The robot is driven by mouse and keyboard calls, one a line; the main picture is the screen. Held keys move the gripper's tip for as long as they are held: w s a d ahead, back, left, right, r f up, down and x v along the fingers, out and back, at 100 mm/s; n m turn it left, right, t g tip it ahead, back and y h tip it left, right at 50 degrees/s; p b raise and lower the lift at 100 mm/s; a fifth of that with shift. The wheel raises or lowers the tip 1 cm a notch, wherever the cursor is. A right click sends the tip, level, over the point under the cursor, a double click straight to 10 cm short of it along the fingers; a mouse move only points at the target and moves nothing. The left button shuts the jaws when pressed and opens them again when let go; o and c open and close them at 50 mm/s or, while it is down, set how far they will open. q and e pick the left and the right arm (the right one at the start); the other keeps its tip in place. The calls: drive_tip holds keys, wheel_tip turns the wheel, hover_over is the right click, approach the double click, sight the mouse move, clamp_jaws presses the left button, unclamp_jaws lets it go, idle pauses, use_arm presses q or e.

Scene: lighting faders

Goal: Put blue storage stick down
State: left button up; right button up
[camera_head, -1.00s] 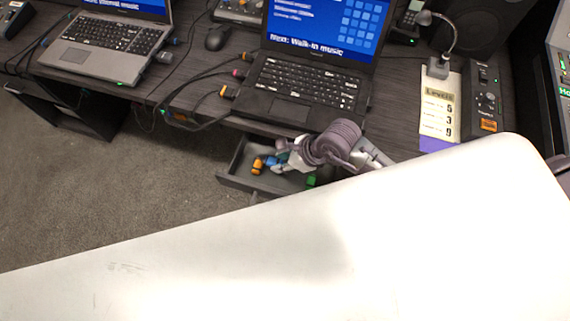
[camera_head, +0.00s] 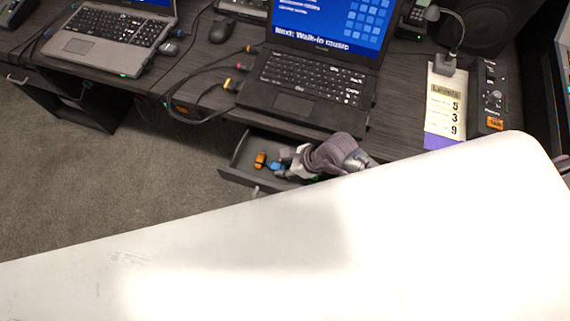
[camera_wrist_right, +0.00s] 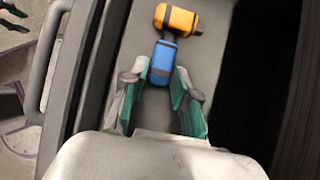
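The blue storage stick (camera_head: 274,167) lies in an open drawer under the desk, and it shows closer in the right wrist view (camera_wrist_right: 162,63). An orange stick (camera_wrist_right: 178,20) lies just beyond its far end, and it also shows in the head view (camera_head: 260,159). My right gripper (camera_wrist_right: 160,75) is open, its green-padded fingers apart on either side of the blue stick's near end. Gaps show between the fingers and the stick. In the head view the right gripper (camera_head: 286,162) is low at the drawer. My left gripper is not in view.
The drawer (camera_head: 236,178) has raised walls close around my right gripper. A laptop (camera_head: 305,95) sits on the desk above, with cables to its left. A levels card (camera_head: 443,110) and a small control box (camera_head: 490,95) stand at the right. A large white surface hides the lower head view.

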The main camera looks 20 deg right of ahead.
drive_tip(key=o, duration=0.4)
drive_tip(key=shift+c, duration=0.2)
drive_tip(key=shift+r, duration=0.1)
drive_tip(key=shift+r+p, duration=0.3)
drive_tip(key=shift+r, duration=0.05)
drive_tip(key=v, duration=1.1)
drive_tip(key=shift+s+d+r, duration=0.2)
drive_tip(key=shift+d+r, duration=0.05)
drive_tip(key=shift+d, duration=0.05)
